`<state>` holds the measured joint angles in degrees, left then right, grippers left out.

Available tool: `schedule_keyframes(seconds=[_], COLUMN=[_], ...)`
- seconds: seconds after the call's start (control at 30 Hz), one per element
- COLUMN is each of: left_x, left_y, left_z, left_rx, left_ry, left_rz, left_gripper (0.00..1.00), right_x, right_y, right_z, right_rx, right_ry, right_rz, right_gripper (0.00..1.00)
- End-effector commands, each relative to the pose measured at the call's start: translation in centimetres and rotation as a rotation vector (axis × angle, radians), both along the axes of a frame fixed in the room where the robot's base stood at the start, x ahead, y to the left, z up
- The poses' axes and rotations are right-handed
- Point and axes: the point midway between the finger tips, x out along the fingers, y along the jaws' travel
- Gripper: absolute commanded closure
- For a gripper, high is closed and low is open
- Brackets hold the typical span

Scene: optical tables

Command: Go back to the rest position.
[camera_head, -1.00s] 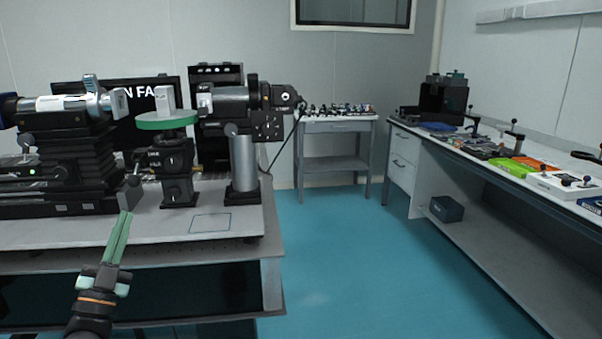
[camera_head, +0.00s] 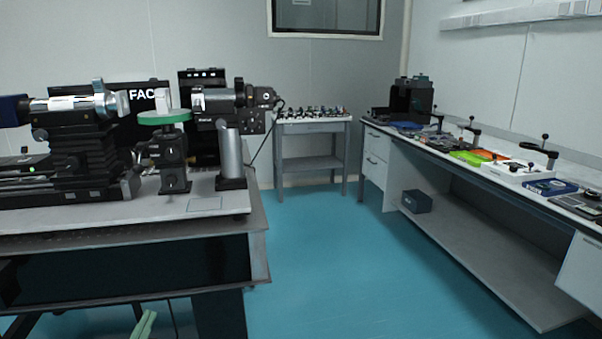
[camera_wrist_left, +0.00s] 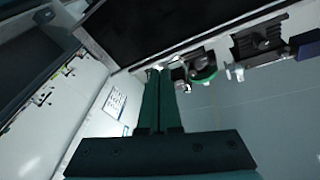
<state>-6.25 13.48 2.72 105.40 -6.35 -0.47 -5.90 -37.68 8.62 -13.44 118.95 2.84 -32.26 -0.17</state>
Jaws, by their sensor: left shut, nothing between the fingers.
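My left gripper (camera_head: 144,324) shows only as green fingertips at the bottom edge of the head view, in front of and below the optical table (camera_head: 262,262). In the left wrist view its two green fingers (camera_wrist_left: 159,84) lie together, shut and empty. They are clear of the equipment. My right gripper is not in view.
The optical table at left bears a stage with a green disc (camera_head: 163,117) and a cylindrical instrument (camera_head: 218,103) on a post. A small table (camera_head: 312,127) stands at the back. A long workbench (camera_head: 470,170) runs along the right. The blue floor (camera_head: 330,270) between is clear.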

Motion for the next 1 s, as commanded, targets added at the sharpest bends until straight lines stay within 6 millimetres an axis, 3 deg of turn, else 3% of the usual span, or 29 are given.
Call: schedule_keyframes(seconds=[0.03, 0.2, 0.4, 0.53, 0.6, 1.0], left_x=[-1.7, -8.4, -17.7, -24.0, -23.4, -24.0], left_y=[-1.6, -7.0, -12.7, -16.0, -15.5, -13.8], left_z=[-3.4, -12.8, -19.9, -22.5, -19.7, -11.2], left_rx=[-0.041, -0.182, -0.322, -0.403, -0.398, -0.399], left_ry=[0.101, 0.430, 0.770, 0.966, 0.953, 0.941], left_rz=[-0.019, -0.071, -0.111, -0.132, -0.123, -0.080], left_gripper=[1.00, 1.00, 1.00, 1.00, 1.00, 1.00], right_x=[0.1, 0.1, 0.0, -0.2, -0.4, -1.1], right_y=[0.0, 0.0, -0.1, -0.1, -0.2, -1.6], right_z=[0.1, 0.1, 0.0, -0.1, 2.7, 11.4], right_rx=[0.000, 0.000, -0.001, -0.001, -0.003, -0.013], right_ry=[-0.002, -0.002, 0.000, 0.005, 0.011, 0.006], right_rz=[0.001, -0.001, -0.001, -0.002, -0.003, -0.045], right_gripper=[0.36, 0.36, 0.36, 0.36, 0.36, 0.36])
